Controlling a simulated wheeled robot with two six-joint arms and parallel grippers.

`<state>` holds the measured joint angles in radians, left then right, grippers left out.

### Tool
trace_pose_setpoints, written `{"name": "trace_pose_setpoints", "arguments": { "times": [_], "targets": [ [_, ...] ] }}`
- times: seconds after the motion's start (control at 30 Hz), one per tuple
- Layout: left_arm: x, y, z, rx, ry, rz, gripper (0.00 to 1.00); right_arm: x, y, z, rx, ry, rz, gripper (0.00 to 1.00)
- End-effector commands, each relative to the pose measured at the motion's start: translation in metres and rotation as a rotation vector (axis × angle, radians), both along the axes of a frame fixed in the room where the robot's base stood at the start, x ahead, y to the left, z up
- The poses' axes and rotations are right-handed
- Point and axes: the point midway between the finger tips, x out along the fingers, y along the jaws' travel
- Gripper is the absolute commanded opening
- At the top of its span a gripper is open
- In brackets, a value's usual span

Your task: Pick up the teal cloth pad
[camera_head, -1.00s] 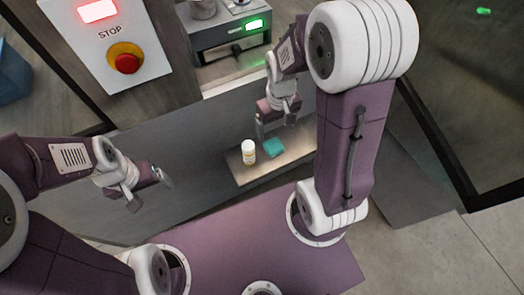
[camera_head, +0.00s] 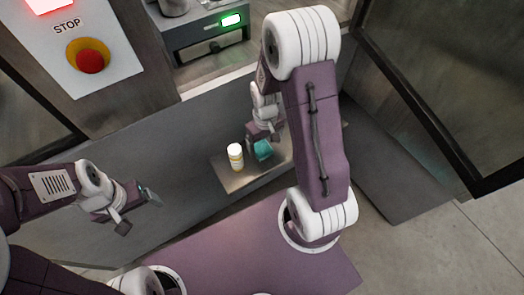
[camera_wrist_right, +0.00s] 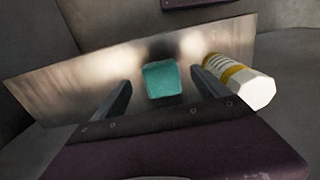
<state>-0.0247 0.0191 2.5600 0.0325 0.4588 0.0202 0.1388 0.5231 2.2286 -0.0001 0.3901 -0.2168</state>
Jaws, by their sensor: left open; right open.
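The teal cloth pad (camera_head: 263,150) lies on a small metal shelf (camera_head: 236,181). In the right wrist view the pad (camera_wrist_right: 160,80) sits between the two open fingers of my right gripper (camera_wrist_right: 161,92), a little beyond them. In the head view my right gripper (camera_head: 262,143) is at the pad and partly covers it. I cannot tell whether a finger touches it. My left gripper (camera_head: 138,208) is open and empty, off to the left and away from the shelf.
A white bottle with a yellow band (camera_head: 236,157) stands on the shelf left of the pad; in the wrist view the bottle (camera_wrist_right: 238,82) is close to the right-hand finger. A machine with a green display (camera_head: 231,20) and a red stop button (camera_head: 89,61) are behind.

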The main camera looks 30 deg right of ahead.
Motion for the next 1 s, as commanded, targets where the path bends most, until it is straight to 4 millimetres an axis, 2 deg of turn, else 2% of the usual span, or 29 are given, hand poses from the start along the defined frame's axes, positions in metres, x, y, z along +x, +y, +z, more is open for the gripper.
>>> {"name": "trace_pose_setpoints", "arguments": {
  "times": [0.07, 0.3, 0.57, 0.6, 0.8, 0.83, 1.0],
  "targets": [
    [0.0, 0.0, -0.001, 0.0, 0.0, 0.0, 0.8, 0.0, 0.0, -0.003, 0.0, 0.001, 0.0, 0.85],
    [0.0, 0.0, -0.014, 0.0, 0.0, 0.0, 0.8, -0.001, 0.0, -0.045, 0.001, 0.003, 0.0, 0.85],
    [0.0, 0.0, -0.014, 0.0, 0.0, 0.0, 0.8, 0.0, 0.0, -0.049, 0.0, -0.001, 0.0, 0.85],
    [0.0, 0.0, -0.014, 0.0, 0.0, 0.0, 0.8, 0.0, 0.0, -0.049, 0.0, -0.001, 0.0, 0.82],
    [0.0, 0.0, -0.014, 0.0, 0.0, 0.0, 0.8, 0.0, 0.0, -0.049, 0.0, -0.001, 0.0, 0.26],
    [0.0, 0.0, -0.014, 0.0, 0.0, 0.0, 0.8, 0.0, 0.0, -0.049, 0.0, -0.001, 0.0, 0.19],
    [0.0, 0.0, -0.014, 0.0, 0.0, 0.0, 0.8, 0.0, 0.0, -0.049, 0.0, -0.001, 0.0, 0.19]
  ]
}}
